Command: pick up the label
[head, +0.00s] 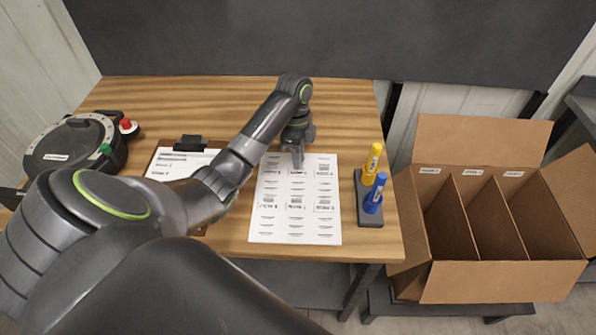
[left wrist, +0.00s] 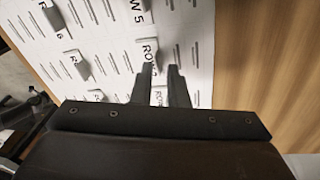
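The labels are small white pieces printed with ROW and a number, several of them on a white printed sheet (head: 292,232). One label (head: 323,204) lies at the sheet's right side. In the left wrist view, a ROW label (left wrist: 149,50) with a raised tab lies just beyond my fingertips, and part of another ROW label (left wrist: 157,97) shows between the fingers. My left gripper (head: 298,160) points down over the sheet's top middle. In the left wrist view its fingers (left wrist: 160,70) are apart with a narrow gap and nothing visibly clamped. My right gripper is not in view.
A dark holder with a yellow marker (head: 372,160) and a blue marker (head: 375,193) stands right of the sheet. A clipboard (head: 180,163) lies to its left, partly behind my arm. A round dark device (head: 70,150) sits far left. A divided cardboard box (head: 490,285) stands beyond the table's right edge.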

